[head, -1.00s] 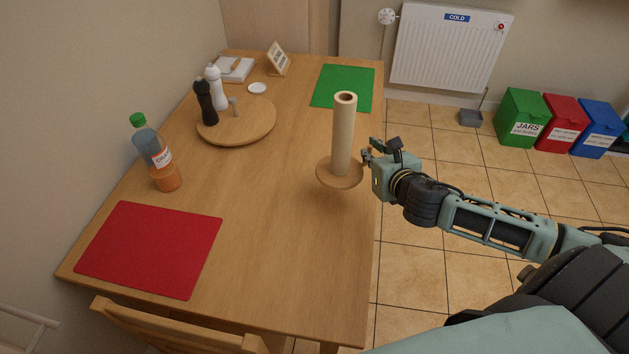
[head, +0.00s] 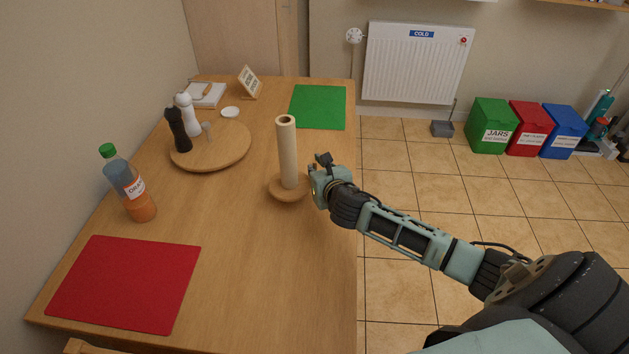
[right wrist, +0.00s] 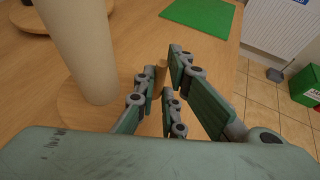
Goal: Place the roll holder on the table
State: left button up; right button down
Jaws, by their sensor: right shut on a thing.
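The roll holder has a round wooden base (head: 287,188) and an upright pale roll (head: 288,152). It is over the right half of the wooden table (head: 235,235); I cannot tell whether the base touches the tabletop. My right gripper (head: 314,178) is at the holder's right side. In the right wrist view my gripper (right wrist: 163,88) is shut on a thin wooden post (right wrist: 160,72) of the holder beside the roll (right wrist: 80,45). The base (right wrist: 90,110) shows partly there, cut by the gripper body. My left gripper is not in view.
A red mat (head: 125,283), an orange bottle (head: 130,185) and a round board (head: 222,152) with dark and white mills are left of the holder. A green mat (head: 318,107) is behind it. Table around the holder is bare.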

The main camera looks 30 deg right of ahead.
jog(key=shift+w+a+f, duration=0.1)
jog(key=shift+w+a, duration=0.1)
jog(key=shift+w, duration=0.05)
jog(key=shift+f, duration=2)
jog(key=shift+b, duration=0.3)
jog(key=c, duration=1.8)
grip_release()
jog(key=shift+s+f, duration=0.1)
jog(key=shift+f, duration=0.05)
jog(key=shift+c, duration=0.2)
jog(key=v, duration=1.2)
jog(key=shift+p, duration=0.35)
jog(key=shift+s, duration=0.1)
